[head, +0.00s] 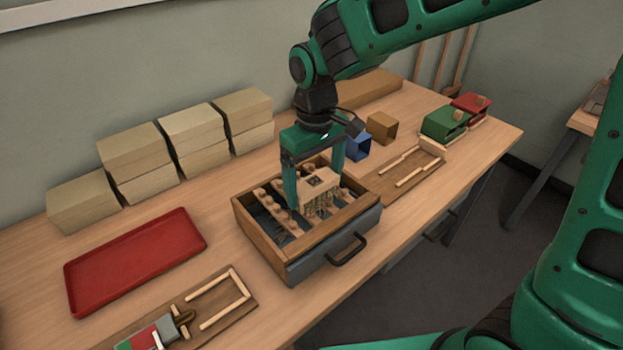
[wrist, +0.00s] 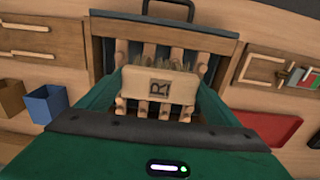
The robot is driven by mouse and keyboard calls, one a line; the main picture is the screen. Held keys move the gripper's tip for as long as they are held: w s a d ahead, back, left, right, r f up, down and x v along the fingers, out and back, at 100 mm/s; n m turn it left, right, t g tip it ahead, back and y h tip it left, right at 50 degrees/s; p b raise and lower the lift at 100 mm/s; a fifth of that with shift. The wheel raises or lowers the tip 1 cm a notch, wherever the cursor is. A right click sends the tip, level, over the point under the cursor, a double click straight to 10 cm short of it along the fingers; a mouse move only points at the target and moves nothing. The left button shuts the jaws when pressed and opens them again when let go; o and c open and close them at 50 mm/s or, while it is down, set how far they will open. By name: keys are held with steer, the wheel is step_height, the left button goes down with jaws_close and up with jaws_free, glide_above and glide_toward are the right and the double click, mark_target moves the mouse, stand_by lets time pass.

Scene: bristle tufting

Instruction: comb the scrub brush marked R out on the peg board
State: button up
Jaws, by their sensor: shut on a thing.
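The scrub brush marked R (wrist: 160,86) is a pale wooden block with its bristles downward. My gripper (head: 317,187) is shut on it, with one green finger on each side. In the head view the brush (head: 319,186) is over the peg board (head: 266,195), which has rows of wooden pegs and sits inside an open wooden box (head: 244,222) with a dark front and handle. The bristles (head: 322,207) are down at the level of the pegs. I cannot tell how deep they reach between them. In the wrist view pegs (wrist: 143,108) show on both sides of the brush.
A red tray (head: 135,262) lies to the left. Stacked pale blocks (head: 135,150) stand along the wall. Blue (head: 358,146) and brown (head: 382,127) open boxes stand behind right. Wooden boards with rails lie at right (head: 405,172) and front left (head: 215,300). Green (head: 440,123) and red (head: 471,106) boxes stand far right.

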steer(key=w+a, duration=0.4)
steer(key=w, duration=0.2)
steer(key=shift+w+a, duration=0.2)
steer(key=shift+w, duration=0.1)
stand_by(0.6)
steer(key=shift+s+d+f, duration=0.1)
steer(key=shift+s+d, duration=0.65)
steer(key=shift+s, duration=0.35)
steer(key=shift+s+d, duration=0.75)
steer(key=shift+s, duration=0.4)
steer(key=shift+s+d+f, duration=0.1)
steer(key=shift+s+d, duration=0.65)
steer(key=shift+s, duration=0.35)
steer(key=w+a, duration=0.4)
steer(key=w, duration=0.2)
steer(key=shift+w+a, duration=0.25)
steer(key=shift+w, duration=0.1)
steer(key=shift+r, duration=0.1)
steer(key=shift+r, duration=2.9)
